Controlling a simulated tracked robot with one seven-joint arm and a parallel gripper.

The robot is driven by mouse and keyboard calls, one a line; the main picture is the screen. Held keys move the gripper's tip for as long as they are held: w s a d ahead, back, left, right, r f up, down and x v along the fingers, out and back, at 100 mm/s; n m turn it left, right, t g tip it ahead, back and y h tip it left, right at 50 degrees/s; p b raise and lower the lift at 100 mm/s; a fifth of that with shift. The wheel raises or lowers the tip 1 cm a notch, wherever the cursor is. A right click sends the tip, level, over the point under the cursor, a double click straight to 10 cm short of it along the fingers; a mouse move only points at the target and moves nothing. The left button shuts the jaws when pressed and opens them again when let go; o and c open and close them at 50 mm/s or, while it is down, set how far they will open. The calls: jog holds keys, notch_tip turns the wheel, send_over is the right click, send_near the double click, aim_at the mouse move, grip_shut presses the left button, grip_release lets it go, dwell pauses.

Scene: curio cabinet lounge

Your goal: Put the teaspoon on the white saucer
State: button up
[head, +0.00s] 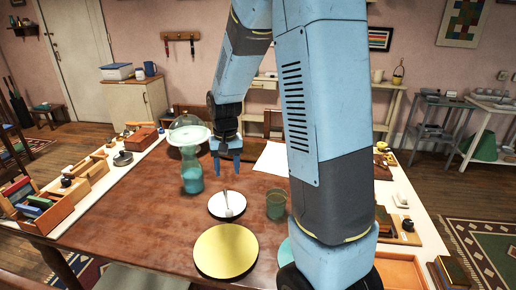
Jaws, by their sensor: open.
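The white saucer (215,207) lies on the brown table, behind a larger yellow plate. The teaspoon (229,205), pale and thin, shows across the middle of the saucer, running roughly front to back. It appears to lie on the saucer, within its rim. My gripper (226,170) hangs above and behind the saucer, fingers pointing down. It is open, with nothing seen between its fingers, and apart from the spoon.
A teal glass vessel with a domed lid (191,170) stands left of my gripper. A green cup (276,204) stands right of the saucer. The yellow plate (226,251) is in front. A white paper sheet (271,158) lies behind.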

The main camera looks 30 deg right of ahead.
jog(key=s+d+r+n+t, duration=0.2)
jog(key=s+r+t, duration=0.3)
jog(key=s+r, duration=1.5)
jog(key=s, duration=0.2)
jog(key=shift+s+t, duration=0.3)
